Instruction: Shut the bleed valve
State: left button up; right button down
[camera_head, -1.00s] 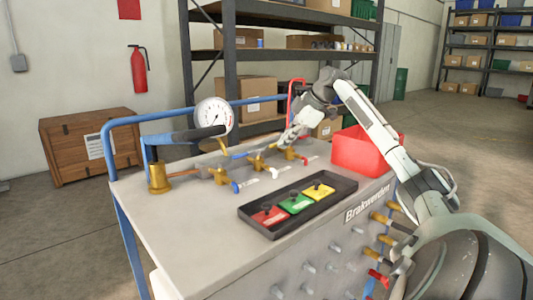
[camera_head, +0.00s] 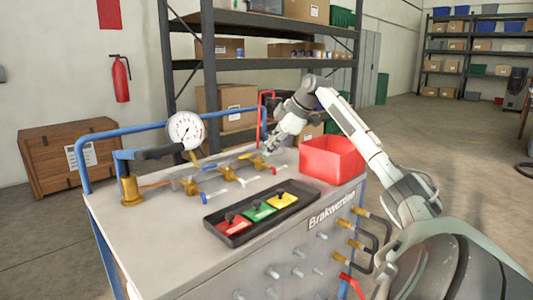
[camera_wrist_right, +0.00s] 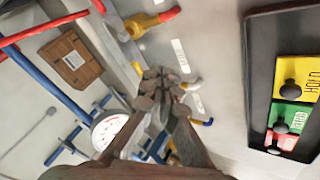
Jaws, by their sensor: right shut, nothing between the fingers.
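A row of brass valves stands along the back of the bench. They have a blue-ended lever (camera_head: 205,198), a white-ended lever (camera_head: 241,182) and a red-ended lever (camera_head: 280,168). I cannot read which is the bleed valve. In the right wrist view the red lever (camera_wrist_right: 168,15) is at the top, the white one (camera_wrist_right: 192,84) beside the fingertips and the blue one (camera_wrist_right: 205,122) lower. My right gripper (camera_head: 272,148) is shut and empty, above the right end of the row; its closed fingers (camera_wrist_right: 165,85) show from behind. Contact with a valve is unclear. My left gripper is out of view.
A round gauge (camera_head: 186,130) and a brass fitting (camera_head: 131,190) stand at the bench's left. A black tray (camera_head: 211,219) with red, green and yellow tags lies in front of the valves. A red bin (camera_head: 332,160) sits right of my gripper. A blue rail (camera_head: 150,126) edges the back.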

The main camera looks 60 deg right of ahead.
jog(key=s+d+r, duration=0.2)
jog(key=s+r, duration=0.1)
jog(key=r, duration=0.2)
jog(key=shift+s+r, duration=0.3)
jog(key=shift+r, duration=0.05)
jog(key=shift+s+f, duration=0.1)
